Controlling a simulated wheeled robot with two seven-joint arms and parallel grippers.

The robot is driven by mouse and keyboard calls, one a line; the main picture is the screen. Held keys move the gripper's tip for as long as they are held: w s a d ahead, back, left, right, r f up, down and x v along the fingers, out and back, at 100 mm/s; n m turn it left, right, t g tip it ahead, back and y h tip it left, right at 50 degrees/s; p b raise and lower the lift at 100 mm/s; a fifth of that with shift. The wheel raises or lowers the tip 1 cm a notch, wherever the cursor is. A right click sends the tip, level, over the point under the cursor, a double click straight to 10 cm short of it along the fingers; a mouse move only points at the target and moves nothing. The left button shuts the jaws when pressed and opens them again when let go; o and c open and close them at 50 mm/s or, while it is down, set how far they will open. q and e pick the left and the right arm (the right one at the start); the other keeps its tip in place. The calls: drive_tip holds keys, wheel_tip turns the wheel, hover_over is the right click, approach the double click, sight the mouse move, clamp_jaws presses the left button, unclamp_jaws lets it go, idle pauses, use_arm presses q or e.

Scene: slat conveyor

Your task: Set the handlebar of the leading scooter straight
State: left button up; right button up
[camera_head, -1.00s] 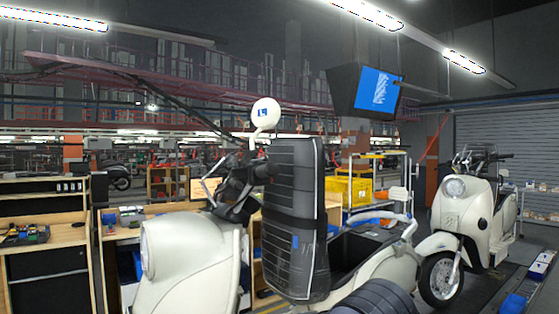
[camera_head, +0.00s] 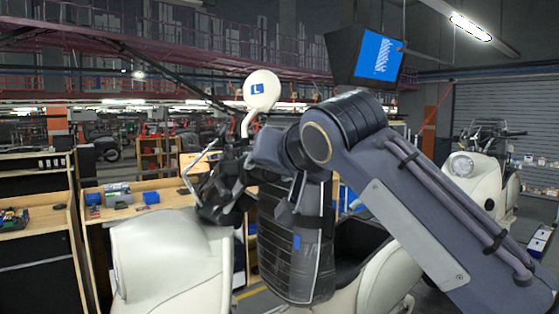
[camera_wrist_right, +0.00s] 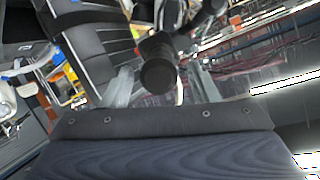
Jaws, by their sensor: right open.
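The near cream scooter (camera_head: 165,265) fills the lower left of the head view. Its black handlebar (camera_head: 218,190) stands above the front fairing and looks turned aside. A round white mirror (camera_head: 262,82) marked L rises beside it. My right arm reaches in from the lower right, and its wrist covers part of the handlebar. In the right wrist view, my right gripper (camera_wrist_right: 163,82) is open, with a pale finger on each side of a dark round grip end (camera_wrist_right: 158,76). Contact with the grip cannot be told. My left gripper is out of view.
A second cream scooter (camera_head: 485,165) stands behind at the right. Wooden workbenches (camera_head: 140,205) line the left, and a monitor (camera_head: 375,58) hangs overhead.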

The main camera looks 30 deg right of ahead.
drive_tip(key=shift+x, duration=1.8)
drive_tip(key=c, duration=1.1)
drive_tip(key=shift+s+d+f+b, duration=0.1)
drive_tip(key=shift+d+f+b, duration=0.2)
drive_tip(key=shift+f+b, duration=0.15)
drive_tip(key=b, duration=0.1)
drive_tip(key=d+y+b, duration=0.1)
drive_tip(key=d+f+n, duration=0.1)
drive_tip(key=shift+s+d+t+b, duration=0.25)
drive_tip(key=shift+s+t+b, duration=0.05)
drive_tip(key=shift+t+b, duration=0.1)
